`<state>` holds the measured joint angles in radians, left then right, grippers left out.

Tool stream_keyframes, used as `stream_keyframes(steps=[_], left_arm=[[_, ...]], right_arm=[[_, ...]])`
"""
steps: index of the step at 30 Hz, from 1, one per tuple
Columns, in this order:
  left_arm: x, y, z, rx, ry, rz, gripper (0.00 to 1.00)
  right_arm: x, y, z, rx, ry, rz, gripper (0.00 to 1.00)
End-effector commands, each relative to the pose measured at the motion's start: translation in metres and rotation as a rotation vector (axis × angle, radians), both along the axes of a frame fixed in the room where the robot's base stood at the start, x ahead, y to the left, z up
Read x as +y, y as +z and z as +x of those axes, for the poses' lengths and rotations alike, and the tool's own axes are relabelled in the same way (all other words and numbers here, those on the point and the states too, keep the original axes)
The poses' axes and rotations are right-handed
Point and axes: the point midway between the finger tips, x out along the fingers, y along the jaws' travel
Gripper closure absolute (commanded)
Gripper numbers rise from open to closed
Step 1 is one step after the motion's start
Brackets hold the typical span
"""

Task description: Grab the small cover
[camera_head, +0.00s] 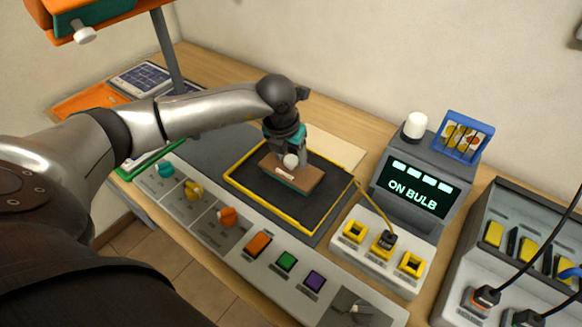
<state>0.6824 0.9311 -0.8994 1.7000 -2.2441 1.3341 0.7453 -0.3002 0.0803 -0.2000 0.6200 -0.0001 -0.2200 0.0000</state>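A small brown cover (307,177) with a teal lower edge lies over the dark mat with a yellow border (238,187). A round white knob (291,161) shows at its upper side. My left gripper (289,156) points down at the cover, with its fingers right at the knob. The fingertips are small and partly hidden, so I cannot tell whether they grip the knob or are only beside it. I also cannot tell whether the cover touches the mat. My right gripper is not in view.
A grey console with an "ON BULB" screen (415,190) stands right of the mat, with yellow sockets and a cable in front. A panel with knobs and coloured buttons (285,262) runs along the near side. A grey case with black cables (515,210) is at far right.

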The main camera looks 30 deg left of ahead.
Motion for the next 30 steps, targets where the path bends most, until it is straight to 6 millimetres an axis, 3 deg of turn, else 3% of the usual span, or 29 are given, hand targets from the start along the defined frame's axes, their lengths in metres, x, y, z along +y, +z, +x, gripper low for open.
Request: stream_keyframes(steps=[2,16,30], left_arm=[[0.0001,0.0003,0.0001,-0.001,0.000,0.000,0.46],[0.0002,0.0007,0.0003,-0.001,0.001,0.000,0.99],[0.0003,0.0041,0.0008,-0.003,0.001,0.000,1.00]], right_arm=[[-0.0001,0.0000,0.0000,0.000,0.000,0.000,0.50],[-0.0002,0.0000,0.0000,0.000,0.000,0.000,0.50],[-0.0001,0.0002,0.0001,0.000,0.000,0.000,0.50]])
